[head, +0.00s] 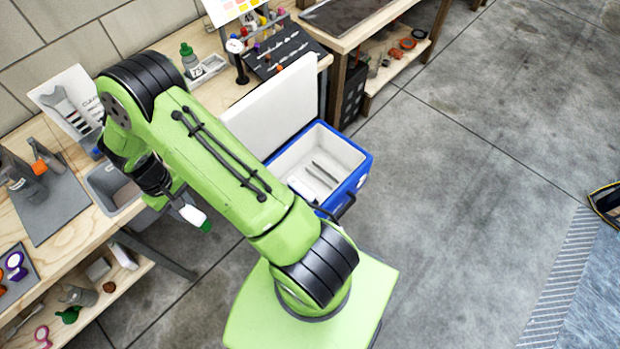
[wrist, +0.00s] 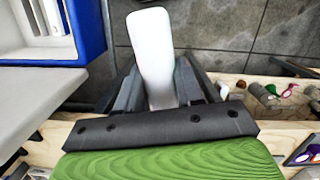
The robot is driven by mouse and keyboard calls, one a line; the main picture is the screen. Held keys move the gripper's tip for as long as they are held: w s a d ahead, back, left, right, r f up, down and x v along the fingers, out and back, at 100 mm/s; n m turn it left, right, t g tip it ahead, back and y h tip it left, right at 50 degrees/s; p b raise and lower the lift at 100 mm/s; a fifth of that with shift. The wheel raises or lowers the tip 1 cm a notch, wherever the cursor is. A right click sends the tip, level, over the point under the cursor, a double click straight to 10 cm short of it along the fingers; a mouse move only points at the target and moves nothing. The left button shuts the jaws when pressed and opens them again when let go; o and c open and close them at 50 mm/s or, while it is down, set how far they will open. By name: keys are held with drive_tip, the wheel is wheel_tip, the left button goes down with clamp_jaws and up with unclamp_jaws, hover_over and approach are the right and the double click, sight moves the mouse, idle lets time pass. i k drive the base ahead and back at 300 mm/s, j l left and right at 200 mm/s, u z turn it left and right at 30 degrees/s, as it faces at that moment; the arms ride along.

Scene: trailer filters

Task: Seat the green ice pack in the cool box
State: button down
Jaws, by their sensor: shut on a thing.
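The ice pack (head: 194,215) looks white with a green end (head: 206,226) in the head view. My gripper (head: 176,201) is shut on it and holds it in the air, in front of the workbench. In the wrist view the pack (wrist: 152,45) shows as a white, rounded slab between the fingers (wrist: 158,88); its green end is not clear there. The blue cool box (head: 362,168) stands open on the floor to the right, apart from the pack. Its white inside shows dark slot lines. The white lid (head: 275,110) stands up. The box also shows in the wrist view (wrist: 89,27).
The workbench (head: 85,240) runs along the left, with a grey bin (head: 103,188) close to my gripper and a lower shelf. A second bench (head: 345,35) stands beyond the box. My arm crosses in front of part of the box.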

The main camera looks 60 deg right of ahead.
sight(335, 168)
drive_tip(key=k+l+u, duration=0.2)
drive_tip(key=k+u, duration=0.2)
drive_tip(key=k+l+u, duration=0.1)
drive_tip(key=k+u, duration=0.3)
drive_tip(key=k+l+u, duration=0.4)
drive_tip(key=l, duration=0.2)
drive_tip(key=k+l+u, duration=0.25)
drive_tip(key=l+u, duration=0.15)
drive_tip(key=l, duration=0.2)
drive_tip(key=k+l+u, duration=0.4)
drive_tip(key=l+u, duration=0.2)
drive_tip(key=l, duration=0.15)
drive_tip(key=k+l+u, duration=0.2)
drive_tip(key=i+l, duration=0.1)
drive_tip(key=l, duration=0.05)
